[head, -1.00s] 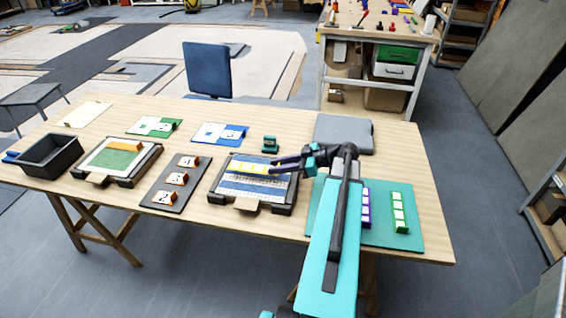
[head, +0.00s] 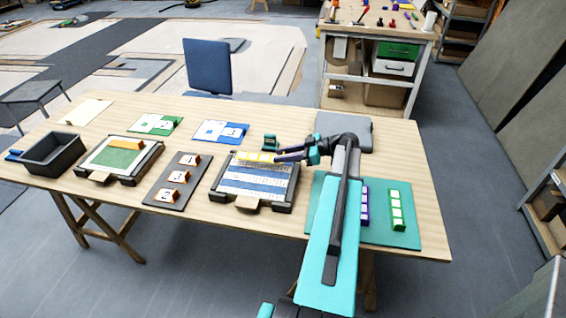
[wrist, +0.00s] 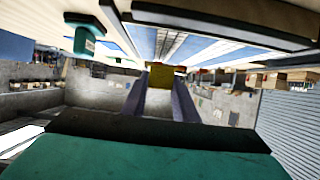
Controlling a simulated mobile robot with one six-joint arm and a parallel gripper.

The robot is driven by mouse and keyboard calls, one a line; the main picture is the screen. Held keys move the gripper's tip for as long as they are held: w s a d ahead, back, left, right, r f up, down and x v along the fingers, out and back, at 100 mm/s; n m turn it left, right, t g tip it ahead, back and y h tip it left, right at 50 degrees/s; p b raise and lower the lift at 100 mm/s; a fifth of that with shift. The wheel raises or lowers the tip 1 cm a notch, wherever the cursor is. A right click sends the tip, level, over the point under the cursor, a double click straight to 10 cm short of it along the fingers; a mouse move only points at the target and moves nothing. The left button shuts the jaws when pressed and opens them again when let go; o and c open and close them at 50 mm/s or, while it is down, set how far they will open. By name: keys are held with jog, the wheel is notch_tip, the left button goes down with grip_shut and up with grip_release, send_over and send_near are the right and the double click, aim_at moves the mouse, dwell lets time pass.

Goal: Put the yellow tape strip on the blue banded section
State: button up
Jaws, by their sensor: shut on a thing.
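The yellow tape strip (head: 258,157) is a row of yellow pieces at the far side of the blue banded panel. My gripper (head: 280,157) is shut on its right end, reaching in from the right. The wrist view shows a yellow end (wrist: 160,98) between the two fingers. The blue banded section (head: 252,184) has blue and pale stripes in a dark-framed tray. The strip is over the panel's far edge; I cannot tell whether it touches the panel.
A green-topped panel (head: 115,158) in a dark tray, a grey board with orange-and-white blocks (head: 171,192) and a black bin (head: 52,152) stand left. A teal mat (head: 408,232) with purple and green strips lies right. A small teal object (head: 269,141) stands just behind the tray.

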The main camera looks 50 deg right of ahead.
jog(key=shift+f, duration=0.1)
jog(key=shift+f+p, duration=0.95)
jog(key=shift+f, duration=0.7)
jog(key=shift+f, duration=0.1)
jog(key=o, duration=1)
jog(key=b+v, duration=0.4)
jog(key=v, duration=0.8)
jog(key=shift+b, duration=0.4)
